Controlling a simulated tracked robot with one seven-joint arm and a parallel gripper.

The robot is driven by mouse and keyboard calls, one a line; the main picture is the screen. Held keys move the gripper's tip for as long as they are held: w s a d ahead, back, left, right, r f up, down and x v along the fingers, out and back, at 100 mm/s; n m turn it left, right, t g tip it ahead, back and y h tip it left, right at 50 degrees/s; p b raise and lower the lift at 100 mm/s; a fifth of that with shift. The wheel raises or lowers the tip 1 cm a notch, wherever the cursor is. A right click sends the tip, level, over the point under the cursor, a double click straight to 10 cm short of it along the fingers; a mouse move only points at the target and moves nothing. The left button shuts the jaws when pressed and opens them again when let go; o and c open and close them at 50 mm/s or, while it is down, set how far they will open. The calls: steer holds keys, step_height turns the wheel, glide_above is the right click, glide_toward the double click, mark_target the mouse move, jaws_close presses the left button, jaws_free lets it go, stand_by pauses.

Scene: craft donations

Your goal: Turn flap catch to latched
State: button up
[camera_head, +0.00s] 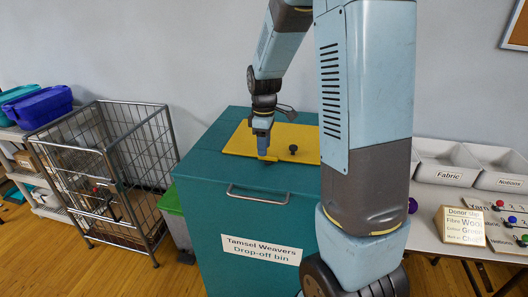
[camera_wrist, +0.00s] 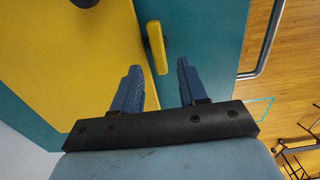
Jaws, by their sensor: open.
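The teal drop-off bin (camera_head: 205,165) has a yellow flap (camera_head: 240,143) on its top. In the wrist view, the flap (camera_wrist: 95,60) fills the left side. The flap catch (camera_wrist: 156,45), a yellow bar, sits at the flap's edge beside the teal top (camera_wrist: 208,40). Its long side runs roughly along that edge. My gripper (camera_head: 263,153) is over the front edge of the flap in the head view. In the wrist view, my gripper (camera_wrist: 158,67) is open, one finger on each side of the catch's near end. Contact cannot be told.
A dark knob (camera_head: 293,149) stands on the flap. A metal handle (camera_head: 258,196) juts from the bin's front. A wire cage cart (camera_head: 125,215) and a green-lidded bin (camera_head: 171,200) stand left. A white table with fabric trays (camera_head: 446,175) stands right, partly behind my arm.

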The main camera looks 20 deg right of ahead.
mark_target(268, 158)
steer(key=shift+f, duration=1.4)
jaws_close()
